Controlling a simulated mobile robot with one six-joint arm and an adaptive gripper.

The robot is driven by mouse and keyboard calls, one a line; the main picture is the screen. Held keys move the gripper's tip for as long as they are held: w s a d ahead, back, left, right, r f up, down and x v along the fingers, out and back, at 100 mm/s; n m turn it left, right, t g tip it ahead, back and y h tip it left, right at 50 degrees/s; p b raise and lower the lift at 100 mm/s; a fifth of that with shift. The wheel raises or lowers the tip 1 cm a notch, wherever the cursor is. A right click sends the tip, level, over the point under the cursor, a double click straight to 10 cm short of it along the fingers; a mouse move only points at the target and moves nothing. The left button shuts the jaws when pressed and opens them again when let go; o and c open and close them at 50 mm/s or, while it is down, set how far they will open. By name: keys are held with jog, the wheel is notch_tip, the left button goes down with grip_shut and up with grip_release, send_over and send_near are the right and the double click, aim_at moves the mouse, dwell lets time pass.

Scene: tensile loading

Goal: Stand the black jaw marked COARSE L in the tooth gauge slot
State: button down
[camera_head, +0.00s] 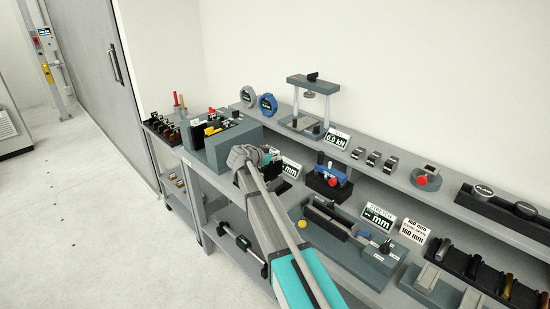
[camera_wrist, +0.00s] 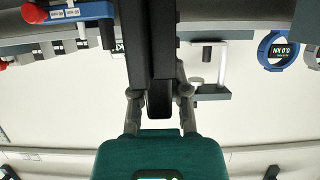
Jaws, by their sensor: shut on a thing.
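My gripper (camera_wrist: 158,93) is shut on a long black block, which I take to be the black jaw (camera_wrist: 152,40). The block lies between the two grey fingers and reaches up to the top of the wrist view; no COARSE L mark is readable. In the head view my wrist is over the front of the grey-green holder block at the bench's left, and the fingertips and held jaw are hidden. A blue device with a red knob (camera_head: 330,180) stands to the right beside a mm sign (camera_head: 289,167); I cannot tell whether it is the tooth gauge, and no slot is clear.
The grey-green holder (camera_head: 221,148) carries black and yellow pieces. A raised shelf behind bears round gauges (camera_head: 267,104), a two-post frame (camera_head: 312,98) and small blocks. A stretch device (camera_head: 335,222) and a dark rack (camera_head: 475,262) occupy the bench's right.

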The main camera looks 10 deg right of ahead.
aim_at(280, 170)
jog(key=shift+f+b, duration=3.4)
jog(key=shift+f, duration=0.05)
dwell(1.5)
jog(key=c, duration=0.5)
grip_release()
jog(key=shift+c, duration=0.2)
jog(key=shift+r, duration=0.15)
notch_tip(280, 170, up, 11)
jog(key=p, duration=1.1)
jog(key=shift+r, duration=0.15)
